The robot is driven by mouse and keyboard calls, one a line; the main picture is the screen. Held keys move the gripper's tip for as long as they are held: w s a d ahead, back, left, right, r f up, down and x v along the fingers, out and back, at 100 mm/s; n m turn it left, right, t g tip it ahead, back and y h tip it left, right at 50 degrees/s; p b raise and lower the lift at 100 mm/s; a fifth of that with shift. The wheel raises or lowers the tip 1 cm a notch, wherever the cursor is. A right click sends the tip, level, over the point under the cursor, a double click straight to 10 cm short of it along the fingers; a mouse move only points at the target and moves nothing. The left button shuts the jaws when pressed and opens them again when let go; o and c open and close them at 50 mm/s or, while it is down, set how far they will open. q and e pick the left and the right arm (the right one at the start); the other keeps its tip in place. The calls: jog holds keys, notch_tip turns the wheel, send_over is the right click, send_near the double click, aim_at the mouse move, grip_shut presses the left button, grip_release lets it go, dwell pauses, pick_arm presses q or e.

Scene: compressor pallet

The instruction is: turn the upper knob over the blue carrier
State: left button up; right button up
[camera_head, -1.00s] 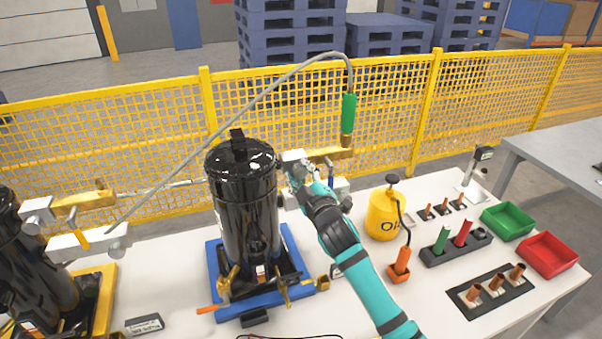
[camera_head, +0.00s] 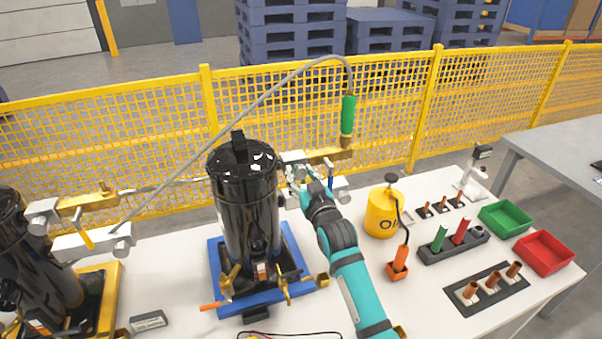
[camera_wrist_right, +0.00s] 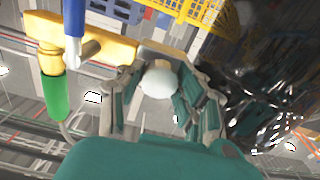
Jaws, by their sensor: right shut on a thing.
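The blue carrier (camera_head: 215,275) stands on the white table and bears a black compressor tank (camera_head: 250,215). A white, rounded knob (camera_wrist_right: 158,80) sits between the fingers of my right gripper (camera_wrist_right: 165,98) in the right wrist view. In the head view my right gripper (camera_head: 306,180) is right of the tank's upper part, at the white and brass fittings (camera_head: 293,157). It is shut on the knob, which its fingers mostly hide there. My left gripper is not in view.
A green-handled hose (camera_head: 347,115) rises behind the fittings, beside a brass valve bar (camera_head: 330,154). A yellow oil can (camera_head: 382,212) stands right of my arm. A second tank on a yellow carrier (camera_head: 112,285) is at left. A yellow fence (camera_head: 205,110) closes the back.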

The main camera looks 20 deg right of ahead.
jog(key=shift+f+m, duration=0.3)
jog(key=shift+m, duration=0.3)
jog(key=o, duration=1.1)
jog(key=shift+o, duration=0.2)
jog(key=shift+s+r, duration=0.1)
jog(key=shift+r, duration=0.1)
jog(key=s, duration=1.2)
jog(key=shift+d, duration=0.2)
jog(key=shift+f, duration=0.1)
